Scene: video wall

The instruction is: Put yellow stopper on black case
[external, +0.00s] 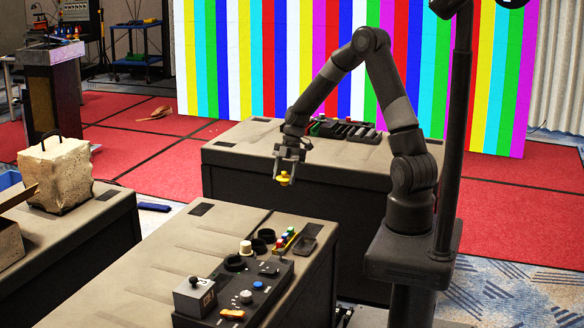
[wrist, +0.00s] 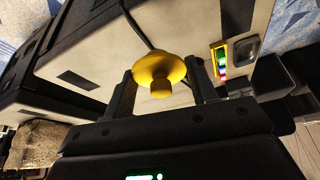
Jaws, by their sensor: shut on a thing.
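My gripper (external: 287,171) is shut on the yellow stopper (external: 285,180) and holds it in the air. In the wrist view the stopper (wrist: 159,72) sits between the two dark fingers of my gripper (wrist: 160,88), its wide round disc facing away from the palm. In the external view the stopper hangs above the gap between the front and back cases. The front black case (external: 310,265) has a beige top. The back black case (external: 240,178) also has a beige top. I cannot tell which of them the task means.
A control panel (external: 262,288) with knobs and a grey joystick box (external: 194,297) occupy the front case's near end. A small coloured rack (external: 285,241) and dark tray (external: 307,245) lie by its right edge. A keypad device (external: 345,129) is on the back case. The front case's far left top is clear.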

